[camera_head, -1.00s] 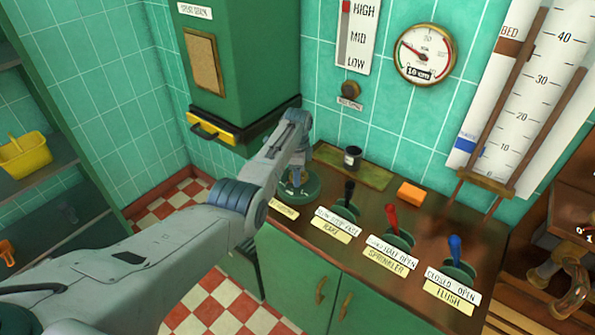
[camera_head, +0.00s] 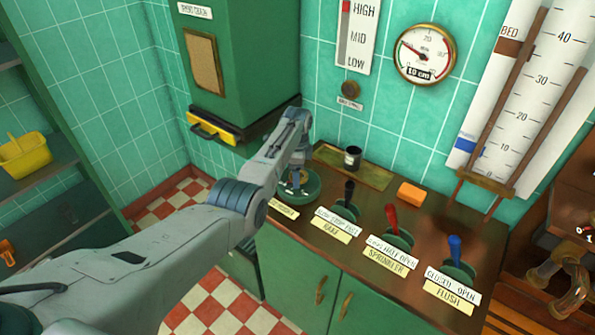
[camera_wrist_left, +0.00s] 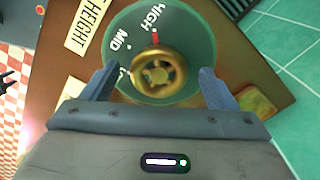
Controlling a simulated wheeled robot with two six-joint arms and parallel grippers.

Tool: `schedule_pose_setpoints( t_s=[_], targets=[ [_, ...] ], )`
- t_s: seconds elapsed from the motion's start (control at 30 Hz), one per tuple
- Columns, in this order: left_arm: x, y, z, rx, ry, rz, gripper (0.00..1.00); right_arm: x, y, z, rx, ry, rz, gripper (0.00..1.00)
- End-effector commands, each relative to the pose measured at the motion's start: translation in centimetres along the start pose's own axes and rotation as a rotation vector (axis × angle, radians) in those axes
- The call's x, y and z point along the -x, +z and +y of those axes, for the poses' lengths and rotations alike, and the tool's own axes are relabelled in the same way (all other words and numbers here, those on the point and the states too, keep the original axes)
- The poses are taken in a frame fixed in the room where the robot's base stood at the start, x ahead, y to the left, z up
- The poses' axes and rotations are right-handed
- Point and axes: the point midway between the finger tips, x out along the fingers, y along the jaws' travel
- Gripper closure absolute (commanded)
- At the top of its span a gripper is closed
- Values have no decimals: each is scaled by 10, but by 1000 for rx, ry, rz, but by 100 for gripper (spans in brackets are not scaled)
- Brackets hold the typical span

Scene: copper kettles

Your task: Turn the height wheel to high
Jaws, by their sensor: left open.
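The height wheel is a brass knob (camera_wrist_left: 157,73) on a round green dial (camera_wrist_left: 190,35) marked HIGH and MID. A red mark (camera_wrist_left: 155,37) on the dial lies beside the word HIGH. The HEIGHT label (camera_wrist_left: 88,24) is to the left. My left gripper (camera_wrist_left: 158,78) is open, with one finger on each side of the knob and visible gaps between. In the head view the green dial (camera_head: 313,190) is partly hidden by my left gripper (camera_head: 298,180).
On the wall, a HIGH/MID/LOW scale (camera_head: 357,40) has red beside HIGH. Black (camera_head: 348,195), red (camera_head: 391,220) and blue (camera_head: 455,248) levers stand right of the dial.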

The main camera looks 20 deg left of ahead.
Motion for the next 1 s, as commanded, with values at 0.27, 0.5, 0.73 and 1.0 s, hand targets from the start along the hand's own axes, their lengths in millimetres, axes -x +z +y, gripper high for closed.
schedule_pose_setpoints(
  t_s=[0.27,0.5,0.73,1.0],
  targets=[
    [40,0,-1,0,-6,2,19,-8,1,-1,0,0,0,52],
    [85,0,-1,0,-4,1,19,-21,2,-4,-1,-2,0,52],
    [105,0,0,-1,-2,0,19,-24,2,-6,-2,-4,0,52],
    [106,0,0,-1,-1,0,19,-24,2,-6,-2,-4,0,52]
  ],
)
